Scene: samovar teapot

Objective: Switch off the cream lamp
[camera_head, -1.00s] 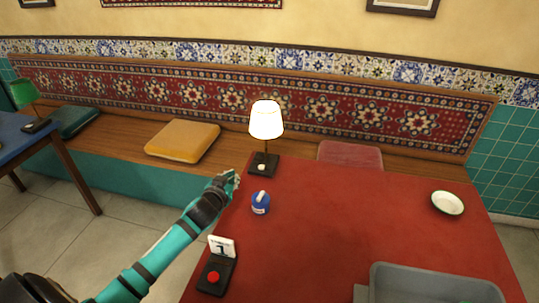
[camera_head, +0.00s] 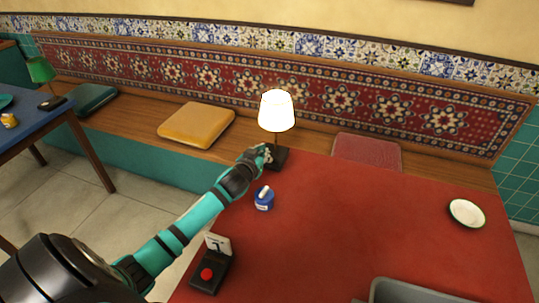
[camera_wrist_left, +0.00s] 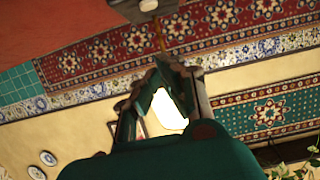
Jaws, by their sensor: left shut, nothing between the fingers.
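The cream lamp (camera_head: 277,112) stands at the far left corner of the red table (camera_head: 330,225), and its shade glows. Its dark base (camera_head: 279,159) is partly hidden behind my left gripper (camera_head: 264,154). That gripper is shut and empty, right at the front of the base; I cannot tell whether it touches. In the left wrist view the shut fingers (camera_wrist_left: 165,68) are in front of the bright lamp shade (camera_wrist_left: 170,112). The lamp's base with a pale round button (camera_wrist_left: 148,5) shows at the top edge there. My right gripper is not in view.
A blue pot (camera_head: 264,200) stands just below my left forearm's end. A dark box with a red button (camera_head: 207,274) and a number card is at the near left. A white dish (camera_head: 467,213) and a grey tray (camera_head: 415,290) are at right. The table's middle is clear.

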